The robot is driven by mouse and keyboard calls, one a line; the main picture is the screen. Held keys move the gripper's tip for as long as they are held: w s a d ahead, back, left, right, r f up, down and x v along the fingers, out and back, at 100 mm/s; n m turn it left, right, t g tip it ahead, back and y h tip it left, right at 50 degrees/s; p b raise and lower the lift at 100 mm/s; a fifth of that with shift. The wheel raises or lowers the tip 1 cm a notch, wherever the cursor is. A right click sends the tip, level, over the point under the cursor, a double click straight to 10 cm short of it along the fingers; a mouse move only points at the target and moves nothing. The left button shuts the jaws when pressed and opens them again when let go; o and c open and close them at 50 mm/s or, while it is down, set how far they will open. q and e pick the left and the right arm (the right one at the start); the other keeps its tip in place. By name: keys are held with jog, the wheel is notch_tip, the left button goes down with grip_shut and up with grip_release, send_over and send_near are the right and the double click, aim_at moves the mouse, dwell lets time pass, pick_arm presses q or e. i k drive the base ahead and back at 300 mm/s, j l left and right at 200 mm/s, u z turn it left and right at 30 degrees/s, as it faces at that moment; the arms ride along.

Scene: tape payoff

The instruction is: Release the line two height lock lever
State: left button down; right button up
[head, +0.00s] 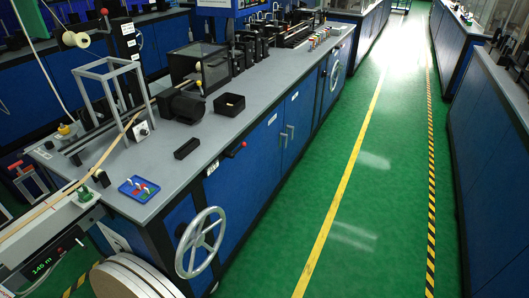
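A black lever with a red tip (236,150) sticks out from the blue front of the long bench, just under the worktop edge. I cannot tell for certain that it is the line two height lock lever. A small white label (213,168) with unreadable text is to its left. A grey spoked handwheel (201,243) is on the bench's near end, below and left of the lever. Neither of my grippers is in view, and nothing touches the lever.
The grey worktop (215,133) carries a blue tray (139,188), a black block (187,148), a black open box (230,104) and machines. Pale round reels (130,278) stand at the bottom left. The green floor (335,190) right of the bench is clear. Another blue bench is far right.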

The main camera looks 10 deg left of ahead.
aim_at(239, 150)
jog(key=i+l, duration=0.2)
jog(key=i, duration=0.2)
jog(key=i+l+u, duration=0.1)
jog(key=i+l, duration=0.15)
jog(key=i, duration=0.2)
jog(key=i+l, duration=0.25)
jog(key=i, duration=0.15)
jog(key=i+j, duration=0.15)
jog(key=i, duration=0.3)
jog(key=j+u, duration=0.05)
